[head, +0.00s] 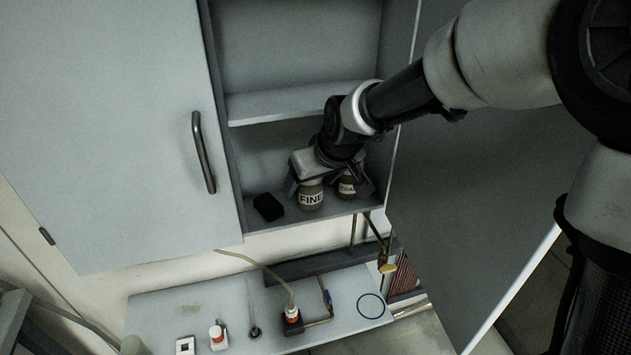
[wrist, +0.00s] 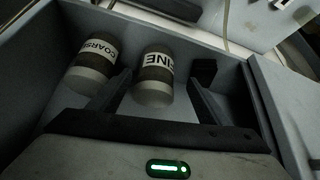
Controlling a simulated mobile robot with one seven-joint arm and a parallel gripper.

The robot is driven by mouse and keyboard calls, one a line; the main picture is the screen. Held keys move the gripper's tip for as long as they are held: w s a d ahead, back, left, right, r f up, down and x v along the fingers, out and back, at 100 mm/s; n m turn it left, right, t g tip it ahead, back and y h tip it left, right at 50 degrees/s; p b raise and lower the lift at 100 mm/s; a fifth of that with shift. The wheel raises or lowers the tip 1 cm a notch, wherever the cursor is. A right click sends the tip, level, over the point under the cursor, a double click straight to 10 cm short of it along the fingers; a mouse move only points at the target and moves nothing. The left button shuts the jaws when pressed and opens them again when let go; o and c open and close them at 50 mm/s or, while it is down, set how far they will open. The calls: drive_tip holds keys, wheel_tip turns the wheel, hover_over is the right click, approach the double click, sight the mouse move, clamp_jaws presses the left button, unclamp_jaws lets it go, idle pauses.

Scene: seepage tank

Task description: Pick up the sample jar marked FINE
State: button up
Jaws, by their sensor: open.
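The jar marked FINE (head: 311,196) stands on the lower shelf of the open wall cabinet. In the wrist view the FINE jar (wrist: 155,75) lies between the tips of my two fingers, with a gap visible on its right side. My gripper (head: 327,184) is inside the cabinet, open, just behind and above the jar in the head view. Its fingers also show in the wrist view (wrist: 152,92). A second jar, marked COARSE (wrist: 93,62), stands beside the FINE jar; in the head view its label (head: 348,188) is partly hidden by a finger.
A small black block (head: 268,207) sits on the shelf left of the FINE jar. The upper shelf (head: 290,101) is close above my wrist. A bench (head: 190,297) with fittings and a hose lies below.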

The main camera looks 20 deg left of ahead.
sight(309, 189)
drive_tip(key=x, duration=0.5)
drive_tip(key=shift+w+d+f+b, duration=0.15)
drive_tip(key=shift+d+b, duration=0.15)
drive_tip(key=shift+d, duration=0.05)
drive_tip(key=shift+c, duration=0.3)
drive_tip(key=c, duration=1.3)
drive_tip(key=shift+r, duration=0.25)
